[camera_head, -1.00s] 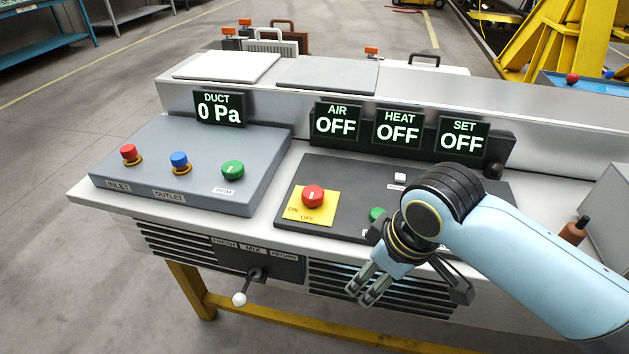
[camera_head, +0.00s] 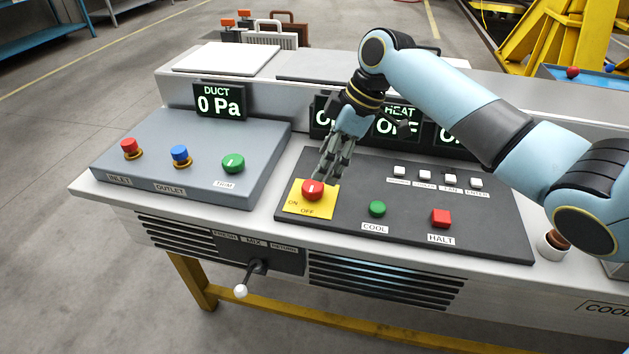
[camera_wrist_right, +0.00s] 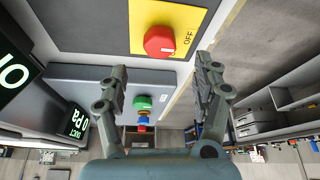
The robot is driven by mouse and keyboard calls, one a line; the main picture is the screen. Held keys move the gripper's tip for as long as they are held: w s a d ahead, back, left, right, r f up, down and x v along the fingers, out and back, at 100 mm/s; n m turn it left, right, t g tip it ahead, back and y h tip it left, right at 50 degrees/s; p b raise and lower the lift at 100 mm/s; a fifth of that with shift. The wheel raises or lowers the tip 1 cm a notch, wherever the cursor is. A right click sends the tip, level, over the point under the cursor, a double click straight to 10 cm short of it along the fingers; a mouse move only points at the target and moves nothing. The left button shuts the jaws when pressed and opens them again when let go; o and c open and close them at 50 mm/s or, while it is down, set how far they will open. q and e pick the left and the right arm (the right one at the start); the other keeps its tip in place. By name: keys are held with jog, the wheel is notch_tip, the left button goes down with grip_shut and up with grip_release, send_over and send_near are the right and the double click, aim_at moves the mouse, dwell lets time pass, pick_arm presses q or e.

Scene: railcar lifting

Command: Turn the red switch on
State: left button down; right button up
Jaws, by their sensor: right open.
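The red switch (camera_head: 312,189) is a round knob on a yellow plate (camera_head: 298,207) marked ON and OFF, at the left of the dark panel. My right gripper (camera_head: 328,168) is just behind and above the knob, pointing down. In the right wrist view the fingers (camera_wrist_right: 163,85) are spread and empty, and the red switch (camera_wrist_right: 159,41) lies beyond the fingertips. My left gripper is not in view.
The dark panel also carries a green COOL button (camera_head: 377,208), a red HALT button (camera_head: 441,217) and several white buttons. A grey panel (camera_head: 200,188) with a red, a blue and a green control stands to the left. My right arm partly covers the displays.

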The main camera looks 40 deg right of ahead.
aim_at(312, 185)
jog(key=x, duration=0.6)
jog(key=shift+w+a+f, duration=0.1)
jog(key=shift+f, duration=0.25)
jog(key=shift+c, duration=0.4)
jog(key=c, duration=1.1)
jog(key=shift+r+m+p, duration=0.15)
jog(key=shift+m+p, duration=0.45)
jog(key=shift+p, duration=0.15)
jog(key=m+h+p, duration=0.1)
jog(key=m+p, duration=0.2)
jog(key=p, duration=0.1)
jog(key=m+t+h+p, duration=0.1)
jog(key=m+p, duration=0.2)
jog(key=shift+a+r+m+h+p, duration=0.1)
jog(key=shift+a+m+h+p, duration=0.05)
jog(key=shift+m+h+p, duration=0.2)
jog(key=m+h+p, duration=0.1)
jog(key=m+p, duration=0.1)
jog(key=m, duration=0.1)
jog(key=shift+t, duration=0.3)
jog(key=shift+m+h+p, duration=0.25)
jog(key=shift+m+p, duration=0.1)
jog(key=shift+m, duration=0.1)
jog(key=shift+f, duration=0.25)
